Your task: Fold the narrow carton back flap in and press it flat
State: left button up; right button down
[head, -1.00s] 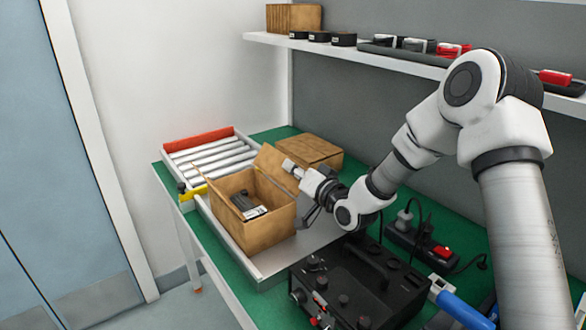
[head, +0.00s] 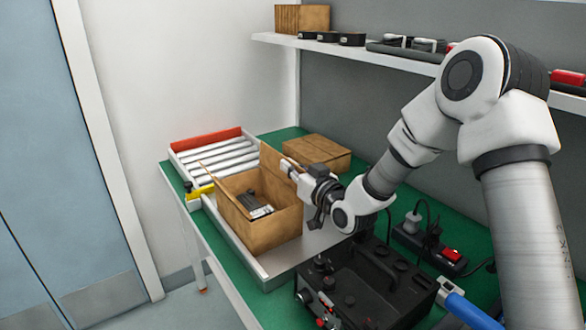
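An open brown carton (head: 262,231) stands on a grey metal tray at the bench's left edge, with a dark item and a white label inside. A flap (head: 270,166) stands up at its back right side, and a narrow flap edge sticks up at the left. My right gripper (head: 287,168) is at the top of the raised back flap, touching it or very near. Its fingers are small and partly hidden, so whether they are open does not show. My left gripper is out of view.
Behind the carton are a roller section (head: 215,157) with a red end and a flat closed carton (head: 318,153). A black device (head: 365,285) and a power strip (head: 430,247) lie to the right. A shelf (head: 350,49) runs above.

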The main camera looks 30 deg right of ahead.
jog(key=shift+a, duration=0.1)
dwell(0.4)
jog(key=c, duration=1.4)
grip_release()
jog(key=shift+o, duration=0.2)
jog(key=shift+r, duration=0.1)
notch_tip(320, 180, up, 10)
jog(key=shift+f, duration=0.1)
